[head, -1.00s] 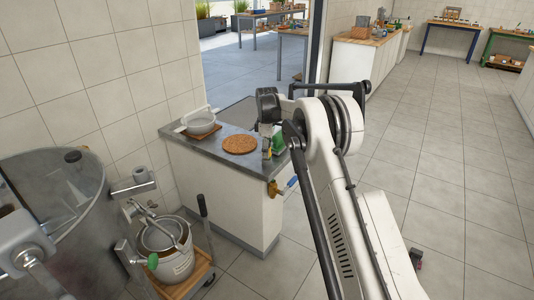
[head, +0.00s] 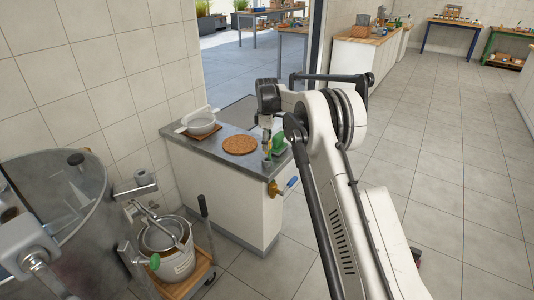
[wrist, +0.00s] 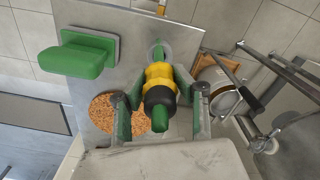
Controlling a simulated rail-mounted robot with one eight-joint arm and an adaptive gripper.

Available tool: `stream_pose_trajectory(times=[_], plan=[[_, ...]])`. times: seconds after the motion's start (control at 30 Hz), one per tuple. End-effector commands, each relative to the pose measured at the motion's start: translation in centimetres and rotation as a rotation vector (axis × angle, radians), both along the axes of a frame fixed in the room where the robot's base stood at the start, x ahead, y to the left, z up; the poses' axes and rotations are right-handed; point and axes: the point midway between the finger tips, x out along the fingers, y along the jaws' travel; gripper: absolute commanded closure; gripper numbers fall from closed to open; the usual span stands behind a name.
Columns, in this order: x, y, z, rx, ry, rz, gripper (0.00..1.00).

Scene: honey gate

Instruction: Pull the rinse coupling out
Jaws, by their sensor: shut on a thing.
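The rinse coupling (wrist: 159,76) shows in the wrist view with a yellow collar, a black ring and a green end towards the camera. My gripper (wrist: 160,98) is shut on it, with one finger on each side. Its far end points at a round grey-green fitting (wrist: 159,48) on the steel counter top; I cannot tell whether the two still touch. In the head view my gripper (head: 267,131) is above the right end of the counter, and the coupling is small and partly hidden there.
A green block on a grey plate (wrist: 82,55) stands beside the coupling; it also shows in the head view (head: 281,144).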

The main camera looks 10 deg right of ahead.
Motion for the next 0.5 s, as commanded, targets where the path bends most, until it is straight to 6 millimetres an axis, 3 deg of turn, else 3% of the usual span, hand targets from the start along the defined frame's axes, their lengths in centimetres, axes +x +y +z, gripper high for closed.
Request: stream_pose_trajectory(times=[0.5], plan=[[0.0, 0.0, 2.3, 0.0, 0.0, 0.0, 1.0]])
